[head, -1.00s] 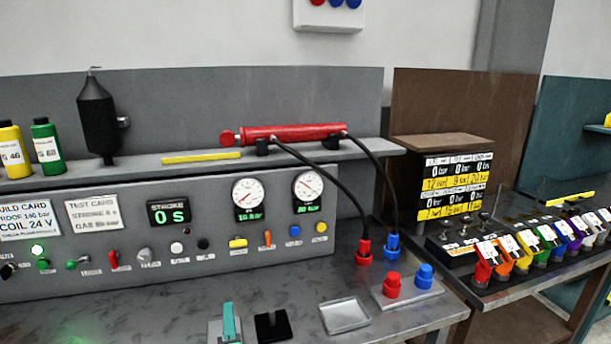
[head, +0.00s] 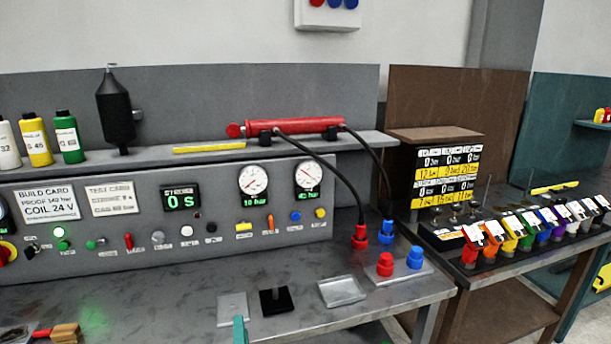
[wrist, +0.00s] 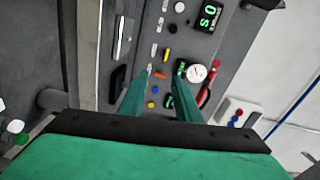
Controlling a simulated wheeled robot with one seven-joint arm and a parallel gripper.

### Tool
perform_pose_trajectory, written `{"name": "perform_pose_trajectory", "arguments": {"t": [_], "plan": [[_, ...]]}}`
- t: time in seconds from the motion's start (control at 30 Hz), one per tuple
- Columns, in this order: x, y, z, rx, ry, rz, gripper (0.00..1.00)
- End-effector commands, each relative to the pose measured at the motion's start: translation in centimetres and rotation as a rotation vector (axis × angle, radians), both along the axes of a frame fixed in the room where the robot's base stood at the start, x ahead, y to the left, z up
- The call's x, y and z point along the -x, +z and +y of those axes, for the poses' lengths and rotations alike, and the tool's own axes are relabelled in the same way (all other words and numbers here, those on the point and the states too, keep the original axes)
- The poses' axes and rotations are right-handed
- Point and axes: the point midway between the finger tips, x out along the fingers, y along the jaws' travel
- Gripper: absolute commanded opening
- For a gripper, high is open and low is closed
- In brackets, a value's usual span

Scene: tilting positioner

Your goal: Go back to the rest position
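My gripper (wrist: 162,78) shows in the wrist view as two teal fingers standing apart with nothing between them. The control panel with its knobs and gauges lies beyond the fingertips. In the head view only a teal tip of my gripper (head: 240,330) shows at the bottom edge, in front of the grey workbench (head: 150,290). The rest of the gripper is outside that view.
The control panel (head: 100,265) runs along the bench back, under a shelf with bottles and a red cylinder (head: 295,126). A brown bench stands right.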

Motion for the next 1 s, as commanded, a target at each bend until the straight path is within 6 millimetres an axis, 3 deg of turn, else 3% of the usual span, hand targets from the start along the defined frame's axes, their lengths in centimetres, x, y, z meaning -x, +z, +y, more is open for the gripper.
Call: {"name": "perform_pose_trajectory", "arguments": {"t": [0.27,0.37,0.7,1.0], "plan": [[3.5,-4.2,-3.2,0.17,-0.021,-0.018,0.3],[5.6,-6.3,-4.9,0.264,-0.03,-0.026,0.3],[15.9,-12.6,-10.8,0.637,-0.051,-0.05,0.3],[25.9,-15.4,-14.3,0.933,-0.054,-0.05,0.3]]}}
